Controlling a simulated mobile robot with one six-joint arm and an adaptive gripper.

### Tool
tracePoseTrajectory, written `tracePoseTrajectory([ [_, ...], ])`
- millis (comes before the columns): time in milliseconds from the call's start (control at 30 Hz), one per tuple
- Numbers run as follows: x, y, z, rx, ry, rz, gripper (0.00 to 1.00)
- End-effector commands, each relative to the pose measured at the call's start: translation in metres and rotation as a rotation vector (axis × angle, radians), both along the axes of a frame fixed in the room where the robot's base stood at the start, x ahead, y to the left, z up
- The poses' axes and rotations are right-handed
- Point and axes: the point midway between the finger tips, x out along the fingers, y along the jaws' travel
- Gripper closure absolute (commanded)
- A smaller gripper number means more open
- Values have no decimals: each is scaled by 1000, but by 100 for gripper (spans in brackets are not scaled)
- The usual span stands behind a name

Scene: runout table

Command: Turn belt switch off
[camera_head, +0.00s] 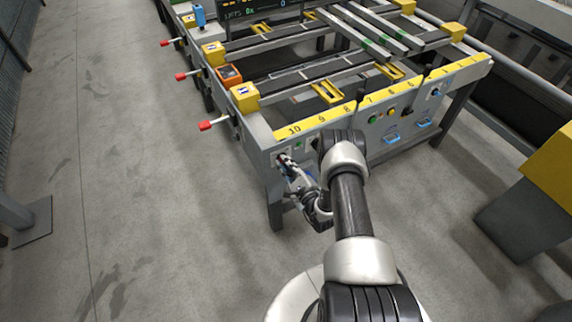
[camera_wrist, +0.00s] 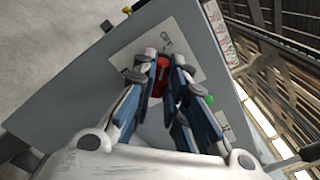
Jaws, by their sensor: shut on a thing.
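The belt switch (camera_wrist: 160,82) is a red handle on a pale plate on the grey end panel, seen in the wrist view. My gripper (camera_wrist: 163,65) has its fingers on either side of the red handle and is shut on it. The fingers hide part of the handle, so its exact setting is hard to tell. In the head view my gripper (camera_head: 285,159) is at the near left end of the table's front panel, below the number 10 on the yellow strip. The switch is hidden there behind my gripper.
A green button (camera_wrist: 209,99) sits beside the switch plate. The runout table (camera_head: 262,138) carries yellow blocks and rails. Red-tipped levers (camera_head: 207,125) stick out from its left side. Blue handles (camera_head: 391,138) are further right on the front. The floor at left is clear.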

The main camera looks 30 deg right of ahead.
Motion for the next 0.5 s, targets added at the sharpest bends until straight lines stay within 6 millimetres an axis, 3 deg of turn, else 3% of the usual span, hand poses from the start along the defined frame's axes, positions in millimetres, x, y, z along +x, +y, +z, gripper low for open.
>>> tracePoseTrajectory([
  [500,0,0,-1,-28,0,0,100],
])
